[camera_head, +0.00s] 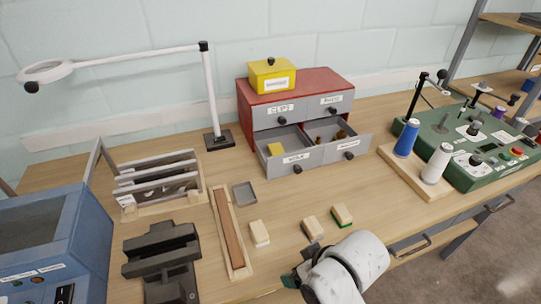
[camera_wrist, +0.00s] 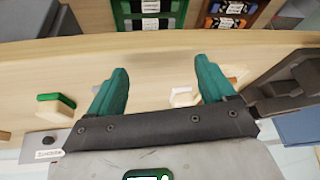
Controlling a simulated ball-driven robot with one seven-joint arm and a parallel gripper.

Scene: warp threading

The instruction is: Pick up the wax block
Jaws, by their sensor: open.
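A small yellow block (camera_head: 275,148), which looks like the wax block, lies in the open lower left drawer (camera_head: 297,158) of the red and grey cabinet. In the head view my gripper (camera_head: 290,281) is low at the table's front edge, well in front of the drawer and mostly hidden by my white arm. In the wrist view my gripper (camera_wrist: 158,80) is open, its green fingers apart with nothing held. A pale block (camera_wrist: 183,97) shows close to the right finger; I cannot tell its exact distance.
Several pale blocks (camera_head: 259,233) lie on the table front. A yellow lidded box (camera_head: 271,76) tops the cabinet (camera_head: 318,82). Spools (camera_head: 406,138) stand at right, a lamp (camera_head: 211,95) behind. Bare table (camera_head: 375,190) lies between drawers and spools.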

